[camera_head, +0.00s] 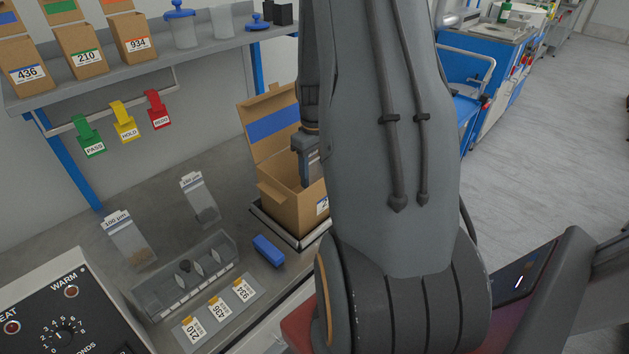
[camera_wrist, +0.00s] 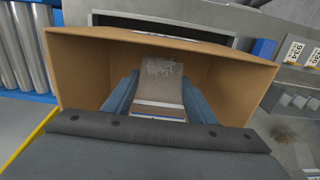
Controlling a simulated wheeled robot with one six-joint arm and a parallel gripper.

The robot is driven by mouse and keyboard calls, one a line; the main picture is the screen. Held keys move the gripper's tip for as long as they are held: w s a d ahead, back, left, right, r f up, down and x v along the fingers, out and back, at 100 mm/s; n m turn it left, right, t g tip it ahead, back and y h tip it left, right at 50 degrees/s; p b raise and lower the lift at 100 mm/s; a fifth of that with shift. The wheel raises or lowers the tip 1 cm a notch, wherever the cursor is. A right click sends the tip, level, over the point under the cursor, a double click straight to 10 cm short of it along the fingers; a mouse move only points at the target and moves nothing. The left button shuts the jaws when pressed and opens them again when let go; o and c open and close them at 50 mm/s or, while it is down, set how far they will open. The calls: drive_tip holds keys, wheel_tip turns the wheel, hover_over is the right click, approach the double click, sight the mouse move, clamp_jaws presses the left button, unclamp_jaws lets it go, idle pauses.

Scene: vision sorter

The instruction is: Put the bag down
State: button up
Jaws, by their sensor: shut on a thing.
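My gripper (camera_wrist: 160,105) is shut on a clear bag (camera_wrist: 161,86) with a pale printed band, seen between its two blue-grey fingers in the wrist view. The fingers and the bag are inside the open mouth of a cardboard box (camera_wrist: 78,70). In the head view the box (camera_head: 285,208) stands on a dark tray-like platform (camera_head: 268,226), its lid raised with a blue stripe. My gripper (camera_head: 307,172) reaches down into it. The held bag is hidden there by the box and my arm. I cannot tell whether the bag touches the box floor.
Two other labelled bags, one marked 100 µm (camera_head: 130,244) and another (camera_head: 201,203), are on the bench. A blue block (camera_head: 268,250), a clear rack (camera_head: 187,275) and numbered cards (camera_head: 216,311) are near the box. The box walls close around my fingers.

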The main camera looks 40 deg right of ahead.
sight(314, 181)
drive_tip(key=shift+f+p, duration=0.35)
drive_tip(key=shift+f, duration=1.35)
drive_tip(key=shift+f, duration=0.15)
drive_tip(key=o, duration=1.1)
wheel_tip(314, 181, up, 12)
drive_tip(key=b, duration=0.3)
drive_tip(key=shift+a+r, duration=0.15)
drive_tip(key=shift+r, duration=0.05)
drive_tip(key=s+a, duration=0.4)
drive_tip(key=a, duration=1)
drive_tip(key=s+a+t, duration=0.1)
drive_tip(key=s+a, duration=0.4)
drive_tip(key=a, duration=0.9)
drive_tip(key=shift+r+m, duration=0.4)
drive_tip(key=shift+r, duration=0.05)
